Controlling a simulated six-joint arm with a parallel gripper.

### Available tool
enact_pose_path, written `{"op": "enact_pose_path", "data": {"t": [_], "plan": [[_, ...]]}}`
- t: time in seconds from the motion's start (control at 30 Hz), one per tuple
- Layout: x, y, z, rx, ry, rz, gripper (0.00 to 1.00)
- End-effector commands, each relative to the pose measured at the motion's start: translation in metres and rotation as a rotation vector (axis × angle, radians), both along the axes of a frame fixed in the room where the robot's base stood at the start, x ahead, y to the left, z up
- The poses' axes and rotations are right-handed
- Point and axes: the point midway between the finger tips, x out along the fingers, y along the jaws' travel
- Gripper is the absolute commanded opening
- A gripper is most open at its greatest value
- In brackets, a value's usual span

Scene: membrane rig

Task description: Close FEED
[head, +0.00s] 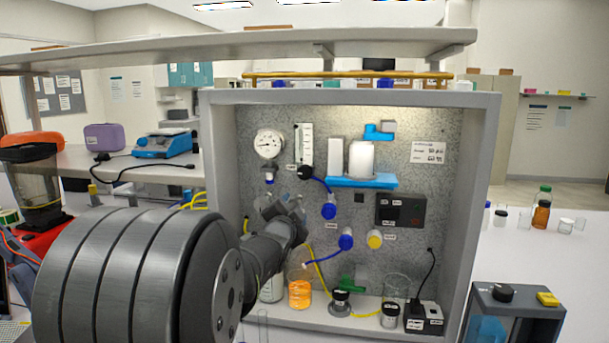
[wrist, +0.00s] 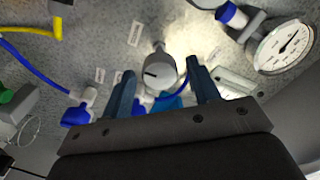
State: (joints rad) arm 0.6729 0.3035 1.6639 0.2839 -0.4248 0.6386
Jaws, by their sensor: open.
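A round grey knob (wrist: 161,73) with a dark line on its face sticks out from the speckled panel in the wrist view. A white label (wrist: 135,33) is on the panel near it, but I cannot read it, so I cannot confirm this knob is FEED. My gripper (wrist: 160,68) is open, with one finger on each side of the knob in the picture. I cannot tell whether the fingers reach around it or stop short. In the head view my gripper (head: 287,208) is close to the panel's left part and hides the knob there.
A pressure gauge (head: 268,143), a flow tube (head: 304,144), blue fittings (head: 346,239) with blue tubing and a yellow fitting (head: 375,239) crowd the panel. An orange-filled bottle (head: 300,293) stands below my gripper. The cabinet's side walls (head: 474,205) and the shelf above bound the space.

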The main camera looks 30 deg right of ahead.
Motion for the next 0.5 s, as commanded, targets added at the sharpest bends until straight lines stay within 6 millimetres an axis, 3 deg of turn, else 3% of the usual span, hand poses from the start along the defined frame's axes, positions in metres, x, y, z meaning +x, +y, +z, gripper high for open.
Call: {"op": "enact_pose_path", "data": {"t": [0.17,0.33,0.5], "plan": [[-0.035,0.015,0.008,-0.243,0.108,-0.035,0.56],[-0.081,0.044,0.019,-0.591,0.261,-0.099,0.56],[-0.111,0.071,0.025,-0.831,0.366,-0.157,0.56]]}}
